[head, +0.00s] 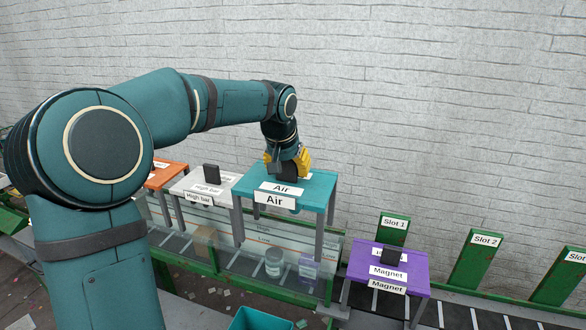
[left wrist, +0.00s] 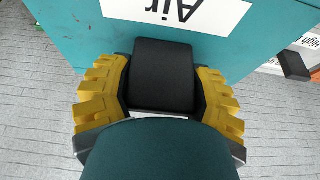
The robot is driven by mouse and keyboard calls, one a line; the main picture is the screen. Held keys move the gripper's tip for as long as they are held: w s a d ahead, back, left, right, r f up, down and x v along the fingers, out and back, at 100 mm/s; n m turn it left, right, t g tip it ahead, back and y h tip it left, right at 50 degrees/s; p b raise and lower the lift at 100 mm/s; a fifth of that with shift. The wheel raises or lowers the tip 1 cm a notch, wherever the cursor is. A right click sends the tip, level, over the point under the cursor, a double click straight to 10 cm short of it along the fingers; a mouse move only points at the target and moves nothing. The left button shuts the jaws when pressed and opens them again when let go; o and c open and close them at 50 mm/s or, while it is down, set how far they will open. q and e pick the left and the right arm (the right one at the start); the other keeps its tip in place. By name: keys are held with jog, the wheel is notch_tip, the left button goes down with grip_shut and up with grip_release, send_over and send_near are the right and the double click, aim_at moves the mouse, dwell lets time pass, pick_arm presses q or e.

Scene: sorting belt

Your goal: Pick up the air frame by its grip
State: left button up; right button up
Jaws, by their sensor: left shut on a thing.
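The air frame (head: 314,190) is a teal table-like frame labelled "Air" on grey legs, standing over the belt in the middle of the head view. Its teal top (left wrist: 90,30) fills the upper part of the left wrist view. My left gripper (head: 287,172) comes down from above onto this top. In the left wrist view its yellow fingers lie on both sides of the black block-shaped grip (left wrist: 162,75), shut on it. In the head view the gripper mostly hides this grip. My right gripper is in neither view.
Left of the air frame stand a white "High bar" frame (head: 189,183) and an orange frame (head: 157,182). A purple "Magnet" frame (head: 362,258) stands at the lower right. Green slot signs (head: 391,231) line the right side. A teal bin (head: 262,318) sits at the bottom.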

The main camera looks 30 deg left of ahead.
aim_at(274, 194)
pick_arm(q)
jog(key=s+b, duration=0.1)
jog(key=s, duration=0.2)
jog(key=s+d+b, duration=0.1)
jog(key=s, duration=0.2)
jog(key=s+d+b, duration=0.1)
jog(key=s+b, duration=0.1)
jog(key=s, duration=0.1)
jog(key=shift+s+d, duration=0.15)
jog(key=shift+s, duration=0.15)
jog(key=shift+s+d, duration=0.15)
jog(key=shift+s, duration=0.3)
